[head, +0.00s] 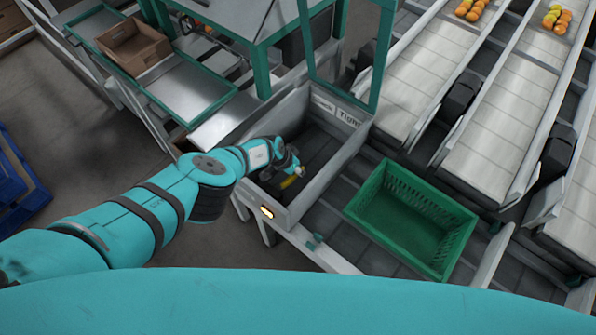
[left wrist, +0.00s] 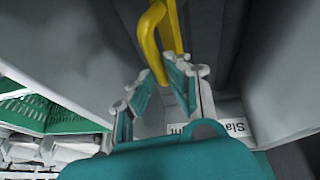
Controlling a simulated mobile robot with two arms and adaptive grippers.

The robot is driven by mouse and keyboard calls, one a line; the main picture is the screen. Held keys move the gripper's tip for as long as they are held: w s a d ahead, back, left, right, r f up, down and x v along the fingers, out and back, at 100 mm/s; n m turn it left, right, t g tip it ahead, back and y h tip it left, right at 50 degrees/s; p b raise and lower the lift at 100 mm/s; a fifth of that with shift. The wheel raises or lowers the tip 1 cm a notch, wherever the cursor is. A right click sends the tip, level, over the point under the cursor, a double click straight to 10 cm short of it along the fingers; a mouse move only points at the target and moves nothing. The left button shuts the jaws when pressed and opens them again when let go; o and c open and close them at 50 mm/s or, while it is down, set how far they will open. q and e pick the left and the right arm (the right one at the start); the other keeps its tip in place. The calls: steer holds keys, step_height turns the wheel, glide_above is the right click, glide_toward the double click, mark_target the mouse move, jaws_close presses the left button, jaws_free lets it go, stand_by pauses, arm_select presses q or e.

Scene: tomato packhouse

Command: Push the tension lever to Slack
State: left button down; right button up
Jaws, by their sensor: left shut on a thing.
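The tension lever is a yellow bent bar (left wrist: 154,42); in the head view a short yellow piece (head: 289,182) of it shows beside my left gripper (head: 292,163), inside a grey metal housing (head: 291,217). The Slack label (head: 323,104) and the Tight label (head: 349,118) are on the housing's far wall, Slack on the left. Part of the Slack label (left wrist: 236,127) also shows in the left wrist view. The lever's base is hidden. My right gripper is not in view.
A green crate (head: 365,204) stands on rollers right of the housing. A teal frame post (head: 378,60) rises behind it. Conveyor lanes (head: 505,130) with tomatoes lie at the right. A cardboard box (head: 150,54) sits on a shelf at the upper left.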

arm_select(q)
steer(key=w+a+n+g+h+b, duration=0.1)
steer(key=w+a+h+b, duration=0.3)
steer(key=b, duration=0.8)
steer(key=shift+w+a+r+g, duration=0.25)
steer(key=shift+a+g, duration=0.55)
steer(key=shift+a, duration=0.55)
steer(key=c, duration=1.3)
jaws_free()
steer(key=shift+c, duration=0.2)
steer(key=shift+r, duration=0.1)
steer(key=shift+d, duration=0.1)
steer(key=shift+r, duration=0.1)
